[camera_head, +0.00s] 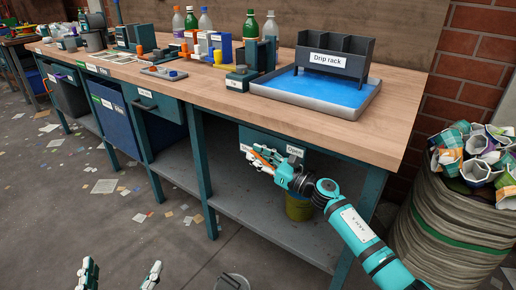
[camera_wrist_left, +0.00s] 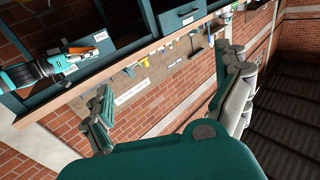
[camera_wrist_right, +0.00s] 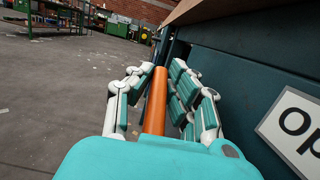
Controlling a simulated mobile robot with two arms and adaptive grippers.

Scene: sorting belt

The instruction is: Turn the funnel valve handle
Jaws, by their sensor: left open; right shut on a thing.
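The orange valve handle (camera_head: 262,158) sits at the front of the dark teal box (camera_head: 258,137) under the bench's right end. The box carries an "Open" label (camera_head: 294,151) to the handle's right and a second label on its left. My right gripper (camera_head: 270,164) is shut on the handle; in the right wrist view the orange bar (camera_wrist_right: 155,100) runs between its fingers (camera_wrist_right: 157,98). The handle (camera_wrist_left: 80,50) also shows in the left wrist view. My left gripper (camera_head: 119,274) is open and empty, low at the front; its spread fingers show in its wrist view (camera_wrist_left: 170,105). No funnel is clearly visible.
A yellow-green bucket (camera_head: 299,208) stands on the lower shelf (camera_head: 260,230) beneath the box. On the bench are a blue tray (camera_head: 338,108) with a drip rack (camera_head: 325,59), and several bottles. A sack of cartons (camera_head: 445,220) stands at right. The floor at left has paper scraps.

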